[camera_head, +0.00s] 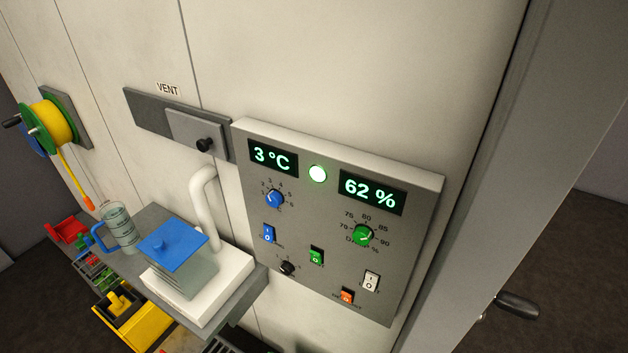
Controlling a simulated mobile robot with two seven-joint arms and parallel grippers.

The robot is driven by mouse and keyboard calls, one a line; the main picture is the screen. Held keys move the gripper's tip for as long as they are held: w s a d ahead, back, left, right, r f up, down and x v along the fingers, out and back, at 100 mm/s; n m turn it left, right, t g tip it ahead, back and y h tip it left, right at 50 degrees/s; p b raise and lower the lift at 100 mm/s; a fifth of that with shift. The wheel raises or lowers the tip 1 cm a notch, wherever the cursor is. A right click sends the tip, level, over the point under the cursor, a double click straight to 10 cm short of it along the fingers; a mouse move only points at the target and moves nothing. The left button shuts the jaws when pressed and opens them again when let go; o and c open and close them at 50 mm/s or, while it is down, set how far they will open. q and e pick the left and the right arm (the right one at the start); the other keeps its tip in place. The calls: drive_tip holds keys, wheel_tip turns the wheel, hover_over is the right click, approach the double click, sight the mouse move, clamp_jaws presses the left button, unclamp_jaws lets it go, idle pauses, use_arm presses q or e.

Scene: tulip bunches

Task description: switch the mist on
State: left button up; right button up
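A grey control panel (322,225) is fixed to the pale wall. Its left display (272,156) reads 3 °C and its right display (371,192) reads 62 %. A round lamp (318,173) between them is lit. Below are a blue knob (275,198), a green dial (363,235), a blue rocker switch (268,234), a green rocker switch (316,256), a small black knob (287,268), a white rocker switch (371,282) and an orange switch (347,296). The switch labels and rocker positions are too small to read surely. Neither of my grippers is in view.
A VENT slide (193,135) with a black knob is left of the panel. Below it, a shelf holds a white device (212,292) with a blue-lidded container (173,246) and a jug (120,228). A yellow reel (53,122) hangs far left. The panel's front is unobstructed.

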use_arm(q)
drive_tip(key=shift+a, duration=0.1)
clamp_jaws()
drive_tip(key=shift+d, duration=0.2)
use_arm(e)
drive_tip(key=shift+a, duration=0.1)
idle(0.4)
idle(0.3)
